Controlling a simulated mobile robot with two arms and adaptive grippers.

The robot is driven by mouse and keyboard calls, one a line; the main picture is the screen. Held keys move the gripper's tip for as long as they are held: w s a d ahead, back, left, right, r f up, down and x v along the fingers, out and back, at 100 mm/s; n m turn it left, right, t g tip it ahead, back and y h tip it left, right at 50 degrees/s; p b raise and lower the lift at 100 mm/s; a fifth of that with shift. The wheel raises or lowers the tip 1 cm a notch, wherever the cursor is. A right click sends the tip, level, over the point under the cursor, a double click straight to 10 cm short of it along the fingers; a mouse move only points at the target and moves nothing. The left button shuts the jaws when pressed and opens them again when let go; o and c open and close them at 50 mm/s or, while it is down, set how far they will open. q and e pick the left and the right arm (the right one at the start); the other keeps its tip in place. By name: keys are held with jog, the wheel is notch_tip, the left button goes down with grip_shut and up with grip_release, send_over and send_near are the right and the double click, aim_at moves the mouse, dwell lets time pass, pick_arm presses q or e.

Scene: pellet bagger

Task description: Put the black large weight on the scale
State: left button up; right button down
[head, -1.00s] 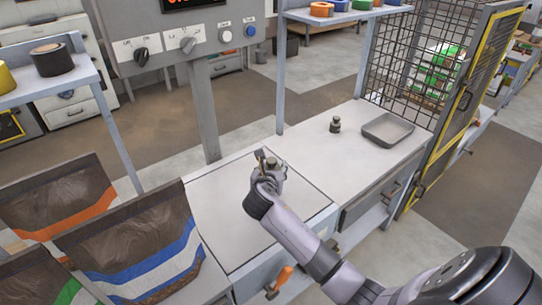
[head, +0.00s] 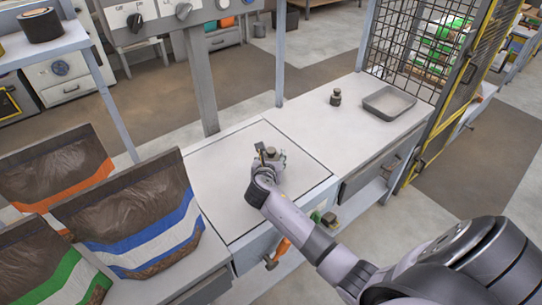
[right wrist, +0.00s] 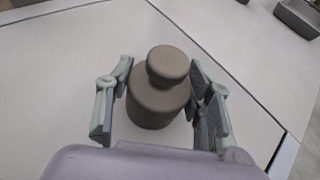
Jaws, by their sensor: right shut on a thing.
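The black large weight (right wrist: 158,97) is a dark grey-brown knobbed cylinder in the right wrist view. It sits upright between the two fingers of my right gripper (right wrist: 160,110), which is shut on it. In the head view my right gripper (head: 270,157) is over the pale square plate of the scale (head: 222,190), and the weight is mostly hidden by the fingers. I cannot tell whether the weight's base touches the plate. My left gripper is not in view.
A smaller dark weight (head: 336,97) and a grey metal tray (head: 390,103) stand on the bench right of the scale. Filled bags (head: 135,215) stand to the left. A grey post (head: 201,95) rises behind the scale, and a mesh cage (head: 415,45) closes the right side.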

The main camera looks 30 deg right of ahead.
jog(key=c, duration=1.2)
grip_release()
jog(key=shift+f, duration=0.1)
jog(key=shift+c, duration=0.2)
jog(key=o, duration=0.5)
jog(key=p+v, duration=0.1)
jog(key=v, duration=1.1)
jog(key=shift+s+a, duration=0.1)
